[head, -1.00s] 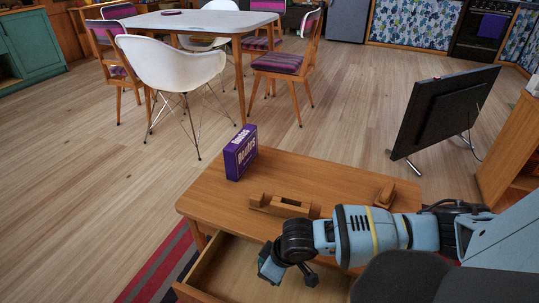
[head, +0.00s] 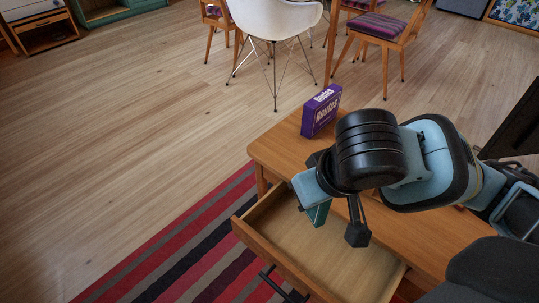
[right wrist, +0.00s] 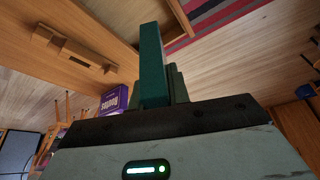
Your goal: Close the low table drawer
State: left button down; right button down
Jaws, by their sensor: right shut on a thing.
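The low wooden table (head: 283,143) stands at the right of the head view. Its drawer (head: 333,258) is pulled well out, with the bare inside showing. A dark bar handle (head: 276,287) sits on the drawer's outer front. My right gripper (head: 318,213) hangs over the open drawer, apart from the handle. In the right wrist view its green fingers (right wrist: 160,75) are close together, and what lies between them cannot be made out. The table top also fills the upper left there. My left gripper is not in view.
A purple box (head: 321,110) stands on the table top. A striped rug (head: 180,255) lies beside the drawer. A white chair (head: 277,18) and a striped-seat chair (head: 386,28) stand beyond. Open wooden floor (head: 130,120) spreads to the left.

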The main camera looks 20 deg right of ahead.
aim_at(319, 264)
jog(key=k+j+z, duration=0.15)
jog(key=z, duration=0.2)
jog(key=k+z, duration=0.35)
jog(key=k+j+z, duration=0.1)
jog(key=z, duration=0.25)
jog(key=i+j, duration=0.3)
jog(key=i, duration=0.1)
